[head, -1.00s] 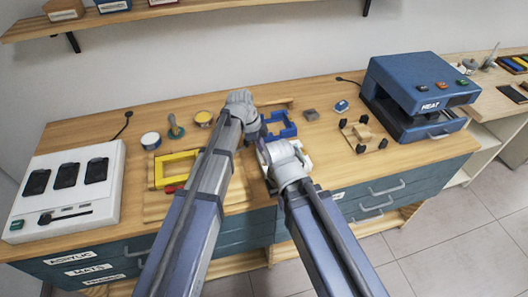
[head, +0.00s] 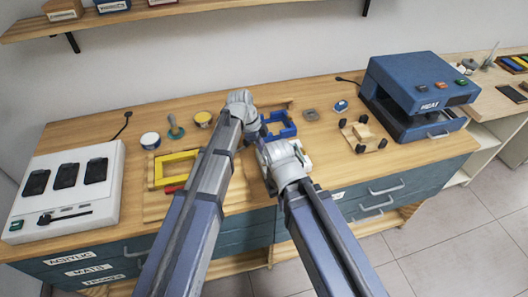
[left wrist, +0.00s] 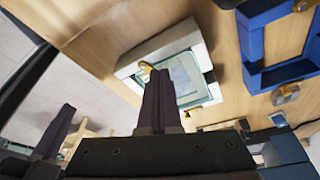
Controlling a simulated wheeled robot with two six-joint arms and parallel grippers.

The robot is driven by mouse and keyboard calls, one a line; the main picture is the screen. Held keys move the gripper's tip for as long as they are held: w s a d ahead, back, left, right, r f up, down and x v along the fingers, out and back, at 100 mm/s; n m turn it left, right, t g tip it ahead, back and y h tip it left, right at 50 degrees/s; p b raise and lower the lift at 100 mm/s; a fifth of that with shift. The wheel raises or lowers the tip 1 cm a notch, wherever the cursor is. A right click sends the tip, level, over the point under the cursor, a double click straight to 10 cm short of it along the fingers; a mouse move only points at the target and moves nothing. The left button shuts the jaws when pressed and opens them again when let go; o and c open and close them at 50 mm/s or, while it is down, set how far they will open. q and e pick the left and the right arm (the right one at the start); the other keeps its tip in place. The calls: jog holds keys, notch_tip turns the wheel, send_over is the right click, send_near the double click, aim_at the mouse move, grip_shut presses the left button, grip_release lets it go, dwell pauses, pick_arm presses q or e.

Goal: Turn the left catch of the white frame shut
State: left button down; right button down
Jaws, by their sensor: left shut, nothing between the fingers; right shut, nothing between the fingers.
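The white frame (left wrist: 203,54) lies on the wooden bench with a clear pane and a pale sheet inside. A brass catch (left wrist: 145,69) shows on its edge, right beside my left gripper's tips. My left gripper (left wrist: 162,76) is shut and empty, its dark fingers together over the frame; I cannot tell whether they touch the catch. In the head view my right gripper (head: 279,155) is over the white frame and hides most of it; only a white corner (head: 305,161) shows. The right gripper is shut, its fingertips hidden.
A blue frame (head: 289,130) lies just behind the white one. A yellow frame (head: 159,171) is to the left on a wooden board. A wooden jig (head: 362,134) and a blue heat press (head: 420,85) stand to the right. A white charger-like box (head: 105,205) is far left.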

pick_arm(q)
jog(key=shift+s, duration=0.1)
jog(key=shift+s+a, duration=0.1)
jog(key=shift+s, duration=0.6)
jog(key=shift+a, duration=0.1)
pick_arm(e)
jog(key=shift+a, duration=0.1)
